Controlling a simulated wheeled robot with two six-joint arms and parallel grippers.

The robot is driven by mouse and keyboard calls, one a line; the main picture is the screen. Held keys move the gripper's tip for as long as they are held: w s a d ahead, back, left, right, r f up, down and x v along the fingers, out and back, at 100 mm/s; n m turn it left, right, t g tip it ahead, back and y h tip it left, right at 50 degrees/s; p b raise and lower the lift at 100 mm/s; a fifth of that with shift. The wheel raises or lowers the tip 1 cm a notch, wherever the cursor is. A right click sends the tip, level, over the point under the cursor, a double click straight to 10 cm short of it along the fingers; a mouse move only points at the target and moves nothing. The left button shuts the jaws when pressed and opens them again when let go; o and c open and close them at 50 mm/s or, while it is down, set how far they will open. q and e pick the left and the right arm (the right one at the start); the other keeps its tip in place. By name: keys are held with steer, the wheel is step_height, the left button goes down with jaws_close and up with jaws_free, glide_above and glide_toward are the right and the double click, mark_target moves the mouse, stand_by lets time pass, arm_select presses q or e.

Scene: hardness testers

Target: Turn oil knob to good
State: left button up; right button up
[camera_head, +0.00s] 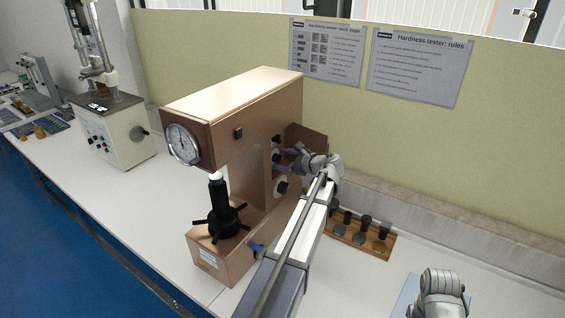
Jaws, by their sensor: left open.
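The brown hardness tester (235,95) stands on the white bench with a round gauge on its front. Its right side carries a small black knob (276,139) high up and a black knob on a white disc (282,187) lower down. I cannot read which is the oil knob or any markings. My left gripper (281,156) is open at the tester's side, between these two knobs. Its fingers are close to the panel; contact is unclear. My left arm hides part of the tester's lower right side. Part of my right arm shows at the bottom right; its fingers do not show.
A wooden tray (377,246) with several dark and metal pieces lies right of the tester. A second, white tester (115,130) stands at the back left. Two posters (418,67) hang on the yellow partition. The bench front left of the tester is clear.

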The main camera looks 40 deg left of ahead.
arm_select(q)
steer(key=shift+a, duration=0.1)
steer(key=shift+c, duration=0.4)
jaws_close()
